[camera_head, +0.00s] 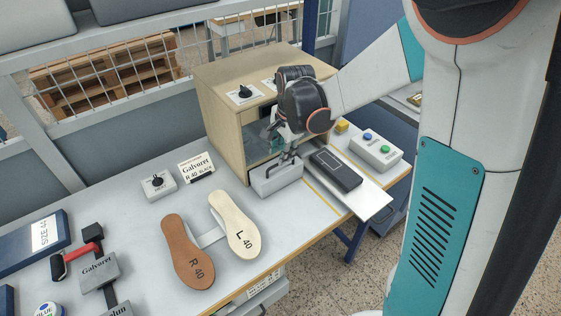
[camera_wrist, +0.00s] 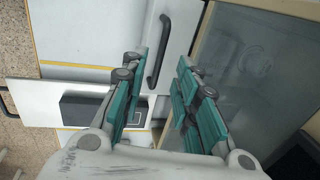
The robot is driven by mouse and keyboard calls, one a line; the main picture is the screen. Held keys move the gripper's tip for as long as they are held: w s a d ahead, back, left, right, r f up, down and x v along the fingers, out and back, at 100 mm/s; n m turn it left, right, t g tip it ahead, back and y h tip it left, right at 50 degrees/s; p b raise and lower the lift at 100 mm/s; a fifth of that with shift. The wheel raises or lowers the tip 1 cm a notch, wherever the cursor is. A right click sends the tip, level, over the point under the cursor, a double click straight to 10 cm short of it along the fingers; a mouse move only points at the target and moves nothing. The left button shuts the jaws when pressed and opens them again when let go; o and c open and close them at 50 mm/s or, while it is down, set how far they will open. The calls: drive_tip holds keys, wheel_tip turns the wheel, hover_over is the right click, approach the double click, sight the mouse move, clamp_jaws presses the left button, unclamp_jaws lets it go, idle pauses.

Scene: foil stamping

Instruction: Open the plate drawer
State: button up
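A light grey, box-shaped drawer front (camera_head: 276,180) stands at the lower opening of the wooden cabinet (camera_head: 222,125). A dark bar handle (camera_wrist: 158,50) is on the pale surface in the wrist view. My gripper (camera_head: 285,150) is just above the grey front in the head view, close to the handle. In the wrist view my gripper (camera_wrist: 157,68) has its two teal fingers apart, with the handle lying in the gap between them as seen from there. I cannot tell whether either finger touches the handle. The drawer's inside is not visible.
A white board (camera_head: 370,203) with a dark block (camera_head: 336,169) lies right of the drawer front. A button box (camera_head: 375,150) stands further right. Two insoles (camera_head: 236,225), a knob box (camera_head: 158,186) and a stamp (camera_head: 98,272) lie to the left.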

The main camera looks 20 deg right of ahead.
sight(281, 172)
drive_tip(key=shift+w+a+f+b, duration=0.1)
drive_tip(key=shift+w+f+b, duration=0.1)
drive_tip(key=shift+f, duration=0.8)
drive_tip(key=shift+w+f+b, duration=0.15)
drive_tip(key=shift+f+b, duration=0.05)
drive_tip(key=shift+f, duration=0.75)
drive_tip(key=shift+c, duration=0.3)
clamp_jaws()
